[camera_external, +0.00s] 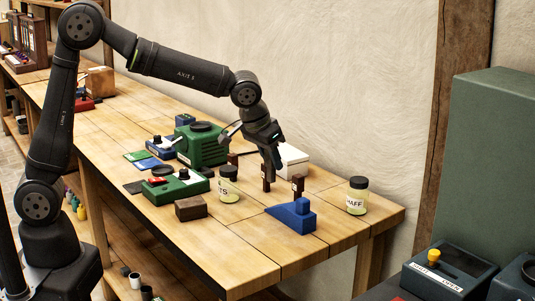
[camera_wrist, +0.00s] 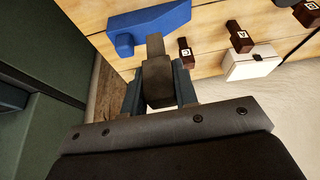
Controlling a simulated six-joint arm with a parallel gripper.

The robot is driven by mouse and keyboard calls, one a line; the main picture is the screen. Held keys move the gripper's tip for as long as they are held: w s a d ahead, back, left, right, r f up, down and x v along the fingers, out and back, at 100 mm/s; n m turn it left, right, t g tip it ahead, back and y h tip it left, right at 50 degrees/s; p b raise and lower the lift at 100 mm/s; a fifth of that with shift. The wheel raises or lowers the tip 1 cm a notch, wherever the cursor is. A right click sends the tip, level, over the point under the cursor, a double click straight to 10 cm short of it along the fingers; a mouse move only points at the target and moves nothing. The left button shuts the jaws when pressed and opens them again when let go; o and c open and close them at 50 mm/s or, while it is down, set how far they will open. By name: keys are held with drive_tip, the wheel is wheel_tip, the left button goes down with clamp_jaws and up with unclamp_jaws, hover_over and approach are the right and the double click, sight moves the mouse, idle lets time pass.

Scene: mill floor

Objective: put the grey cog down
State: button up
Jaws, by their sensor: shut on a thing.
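My gripper (camera_external: 273,166) points down over the right part of the wooden table, in front of the white box. In the wrist view its jaws are shut on a dark grey-brown piece (camera_wrist: 157,82). This piece is blocky near the jaws, with a narrower part (camera_wrist: 155,44) beyond. I see no teeth on it, so I cannot tell whether it is the grey cog. No other grey cog shows in either view. In the external view the held piece is hard to separate from the gripper and the brown peg (camera_external: 266,184) at its tips.
The table (camera_external: 340,222) has bare boards at its right end. A blue block (camera_external: 291,217), a brown peg (camera_external: 298,184), a white box (camera_external: 293,158) and two labelled jars (camera_external: 357,196) (camera_external: 228,184) stand close by. A green machine (camera_external: 202,146) is to the left. The wall rises behind.

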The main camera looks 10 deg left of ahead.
drive_tip(key=s+a+f, duration=0.1)
drive_tip(key=s+a, duration=0.3)
drive_tip(key=a, duration=0.2)
drive_tip(key=shift+w+a+f, duration=0.3)
drive_tip(key=shift+w+f, duration=1.5)
drive_tip(key=shift+f, duration=0.1)
drive_tip(key=shift+w+a+f, duration=0.3)
drive_tip(key=shift+w+f, duration=1.55)
drive_tip(key=shift+f, duration=0.05)
drive_tip(key=shift+w+a+f, duration=0.3)
drive_tip(key=shift+w+f, duration=1.5)
drive_tip(key=shift+f, duration=0.1)
drive_tip(key=shift+f, duration=0.1)
drive_tip(key=o, duration=0.5)
drive_tip(key=shift+f, duration=0.1)
drive_tip(key=o, duration=0.4)
drive_tip(key=shift+o, duration=0.2)
drive_tip(key=v, duration=1.2)
drive_tip(key=shift+r, duration=0.25)
drive_tip(key=shift+w, duration=0.1)
